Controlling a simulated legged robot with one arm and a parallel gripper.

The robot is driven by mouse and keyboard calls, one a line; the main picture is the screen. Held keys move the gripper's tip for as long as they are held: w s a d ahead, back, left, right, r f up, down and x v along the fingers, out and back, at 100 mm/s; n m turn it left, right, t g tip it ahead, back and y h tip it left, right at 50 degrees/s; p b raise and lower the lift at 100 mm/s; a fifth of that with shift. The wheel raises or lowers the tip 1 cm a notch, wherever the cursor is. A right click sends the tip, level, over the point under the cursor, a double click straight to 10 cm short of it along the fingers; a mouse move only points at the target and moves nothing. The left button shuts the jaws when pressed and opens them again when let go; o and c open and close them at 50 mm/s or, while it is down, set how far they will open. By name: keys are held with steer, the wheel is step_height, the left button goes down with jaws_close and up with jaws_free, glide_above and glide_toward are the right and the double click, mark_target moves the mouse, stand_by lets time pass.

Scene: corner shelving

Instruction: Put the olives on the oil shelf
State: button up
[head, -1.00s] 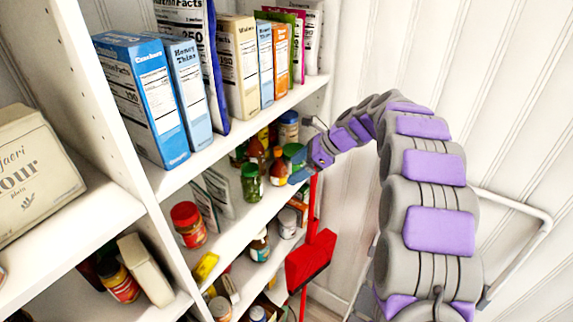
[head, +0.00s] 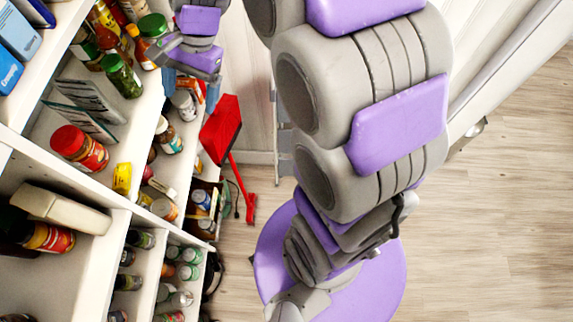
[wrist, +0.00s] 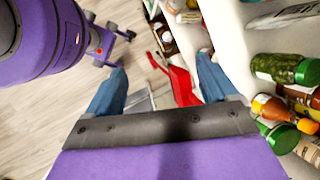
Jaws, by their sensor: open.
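A glass jar with dark green contents and a green lid (head: 122,75), which may be the olives, stands on the shelf below the boxes. It also shows at the right of the wrist view (wrist: 284,69); its label is too small to read. My gripper (head: 190,88) is at the open end of that shelf, to the right of the jar and apart from it. In the wrist view my gripper (wrist: 160,85) has its two blue fingers wide apart with nothing held between them. I cannot tell which shelf is the oil shelf.
Bottles with orange caps (head: 140,45) and a green-lidded bottle (head: 153,27) stand close by the jar. A red-lidded jar (head: 80,148) is nearer on the same shelf. A red dustpan (head: 221,130) hangs beyond the shelf end. The floor at right is open.

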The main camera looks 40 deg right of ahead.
steer(key=s+d+f+n+h, duration=0.1)
steer(key=s+d+n, duration=0.1)
steer(key=s, duration=0.6)
steer(key=s+d+f+n+h, duration=0.1)
steer(key=s+d+n+h, duration=0.1)
steer(key=s+n, duration=0.3)
steer(key=s+d+f+n+g+h, duration=0.1)
steer(key=s+d+n, duration=0.1)
steer(key=s, duration=0.9)
steer(key=shift+s+d+f+n+h, duration=0.3)
steer(key=shift+n+h, duration=0.1)
steer(key=shift+n, duration=0.4)
steer(key=shift+d, duration=0.1)
